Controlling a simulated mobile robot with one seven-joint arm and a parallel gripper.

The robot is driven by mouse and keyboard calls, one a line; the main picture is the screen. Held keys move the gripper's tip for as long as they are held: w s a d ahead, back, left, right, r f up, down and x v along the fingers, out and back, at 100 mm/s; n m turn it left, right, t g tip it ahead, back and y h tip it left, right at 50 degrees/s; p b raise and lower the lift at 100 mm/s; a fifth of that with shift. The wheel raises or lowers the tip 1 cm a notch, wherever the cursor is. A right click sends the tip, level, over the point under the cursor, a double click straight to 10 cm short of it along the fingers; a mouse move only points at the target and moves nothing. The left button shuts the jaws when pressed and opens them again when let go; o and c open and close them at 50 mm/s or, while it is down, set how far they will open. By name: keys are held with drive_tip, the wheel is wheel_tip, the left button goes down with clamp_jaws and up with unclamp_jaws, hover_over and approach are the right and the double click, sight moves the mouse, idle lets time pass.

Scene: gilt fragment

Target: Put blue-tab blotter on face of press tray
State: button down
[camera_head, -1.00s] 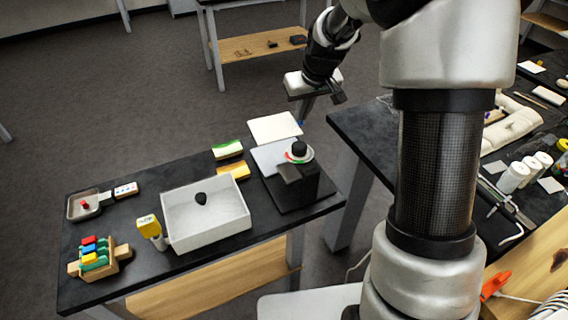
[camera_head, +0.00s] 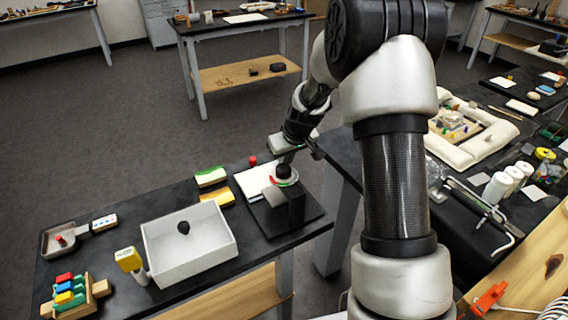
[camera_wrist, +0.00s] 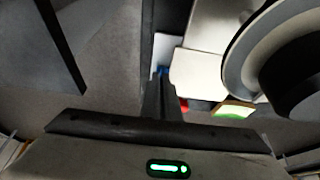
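The press tray (camera_head: 251,181) is a pale flat sheet-like face behind the black press at the right end of the near table. The pale blotter (camera_wrist: 200,75) shows in the wrist view, with a small blue tab (camera_wrist: 162,70) at my fingertips. In the head view I cannot clearly separate the blotter from the pale tray face. My gripper (camera_head: 289,157) is low beside the back right of the press. In the wrist view its fingers (camera_wrist: 161,82) are close together at the blue tab. Contact between blotter and tray is not clear.
The press's round black knob (camera_head: 284,172) stands close to my gripper and is large in the wrist view (camera_wrist: 295,65). A red knob (camera_head: 253,160) is behind the tray. Green and yellow pads (camera_head: 211,178) and a white bin (camera_head: 190,246) lie to the left.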

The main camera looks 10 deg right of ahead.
drive_tip(key=c, duration=2.5)
unclamp_jaws()
drive_tip(key=shift+f, duration=0.2)
drive_tip(key=o, duration=0.5)
drive_tip(key=shift+r, duration=0.15)
